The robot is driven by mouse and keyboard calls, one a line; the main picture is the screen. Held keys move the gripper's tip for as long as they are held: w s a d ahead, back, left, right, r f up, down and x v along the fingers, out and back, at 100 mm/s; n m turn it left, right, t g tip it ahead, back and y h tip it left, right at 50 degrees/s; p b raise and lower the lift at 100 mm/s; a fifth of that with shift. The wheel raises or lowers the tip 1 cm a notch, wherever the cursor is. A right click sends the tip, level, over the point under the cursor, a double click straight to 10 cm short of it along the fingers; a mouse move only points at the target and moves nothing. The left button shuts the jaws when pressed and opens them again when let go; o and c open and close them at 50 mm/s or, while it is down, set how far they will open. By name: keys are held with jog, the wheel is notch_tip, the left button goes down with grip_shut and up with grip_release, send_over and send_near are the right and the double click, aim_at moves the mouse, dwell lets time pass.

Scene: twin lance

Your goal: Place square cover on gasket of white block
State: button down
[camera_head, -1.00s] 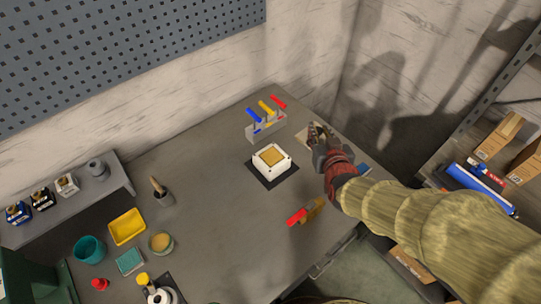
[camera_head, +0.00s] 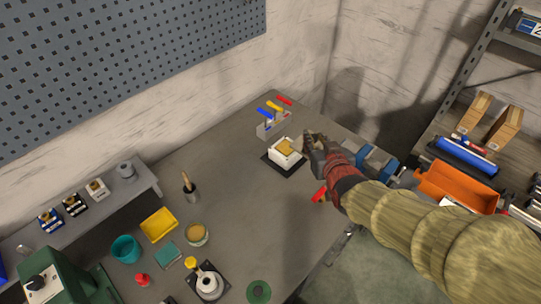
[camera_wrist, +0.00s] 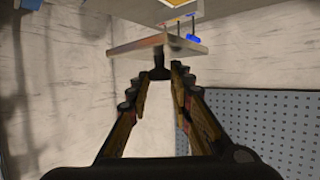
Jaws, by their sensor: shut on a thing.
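The white block (camera_head: 276,156) stands on a dark mat near the far right of the bench. Its tan gasket area (camera_head: 285,146) faces up, with no cover on it. My gripper (camera_head: 308,137) is just right of the block. In the wrist view my gripper (camera_wrist: 162,72) is shut on the dark knob of the flat grey square cover (camera_wrist: 150,46). The cover is held apart from the block, which partly shows at the top edge of the wrist view. The fingers and arm hide most of the cover in the head view.
A small rack (camera_head: 264,131) with blue, yellow and red handles stands just behind the block. A red-handled tool (camera_head: 319,194) lies in front, beside my arm. Yellow tray (camera_head: 159,224), cups and a green machine (camera_head: 55,280) are at the left. The bench centre is clear.

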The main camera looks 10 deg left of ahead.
jog(key=w+a+f+b, duration=0.1)
jog(key=w+a+f, duration=0.1)
jog(key=w+f, duration=0.1)
jog(key=w+a+f+b, duration=0.2)
jog(key=w+a+f, duration=0.1)
jog(key=w, duration=0.1)
jog(key=w+a+f+b, duration=0.1)
jog(key=w+a+f, duration=0.1)
jog(key=w+f, duration=0.1)
jog(key=shift+w+a+f, duration=0.2)
jog(key=shift+w+f, duration=0.15)
jog(key=shift+w, duration=0.25)
jog(key=shift+w+a+f+b, duration=0.15)
jog(key=shift+w+f+b, duration=0.05)
jog(key=shift+f+b, duration=0.65)
jog(key=shift+f, duration=0.9)
jog(key=shift+f, duration=0.2)
jog(key=c, duration=1.6)
grip_release()
